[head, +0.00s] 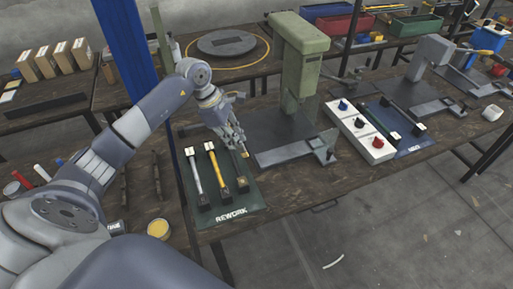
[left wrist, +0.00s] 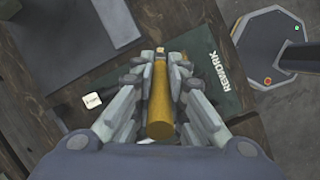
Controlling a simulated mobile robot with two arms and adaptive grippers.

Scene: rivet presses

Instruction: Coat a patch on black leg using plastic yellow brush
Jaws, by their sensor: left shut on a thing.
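My left gripper (head: 238,143) is shut on the yellow brush, above the far right corner of the green REWORK mat. In the left wrist view the brush's thick yellow handle (left wrist: 160,100) stands between the fingers of the left gripper (left wrist: 161,72); its bristles are hidden. In the head view a small yellowish end (head: 245,154) shows below the fingers. On the mat (head: 228,207) lie a silver leg (head: 194,175), a yellow leg (head: 214,168) and a dark leg (head: 237,166), each with a dark block at its near end. My right gripper is not in view.
A round tin with yellow content (head: 158,229) stands near the table's front edge. A green press (head: 297,65) stands just right of the gripper. A white box with coloured knobs (head: 360,130) and a blue mat (head: 408,140) lie further right.

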